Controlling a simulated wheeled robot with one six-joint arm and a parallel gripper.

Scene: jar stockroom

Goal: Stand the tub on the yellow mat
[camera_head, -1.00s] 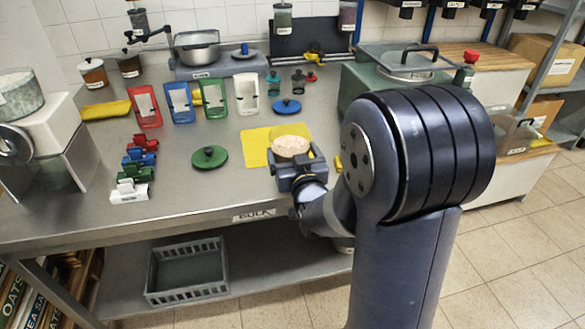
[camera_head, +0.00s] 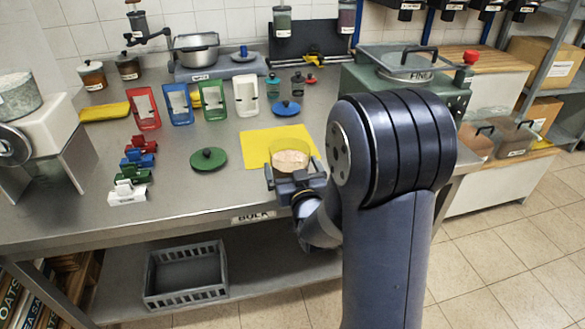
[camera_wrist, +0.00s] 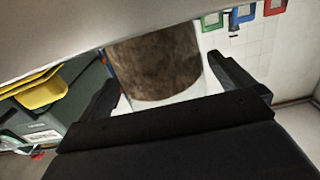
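The tub (camera_head: 291,152) is clear-walled with pale, grainy contents in the head view. In the wrist view the tub (camera_wrist: 155,65) shows brown contents between the two fingers. My gripper (camera_head: 294,178) is shut on it, at the near side of the yellow mat (camera_head: 258,140). The tub overlaps the mat's front part in the picture. I cannot tell the exact gap beneath it. My gripper also shows in the wrist view (camera_wrist: 178,92), with a finger on each side of the tub.
A green round lid (camera_head: 208,159) lies left of the mat and a blue lid (camera_head: 286,107) behind it. Coloured clips (camera_head: 135,165) and upright frames (camera_head: 181,103) stand further left. A grey crate (camera_head: 187,273) sits on the lower shelf. The counter between the green lid and clips is clear.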

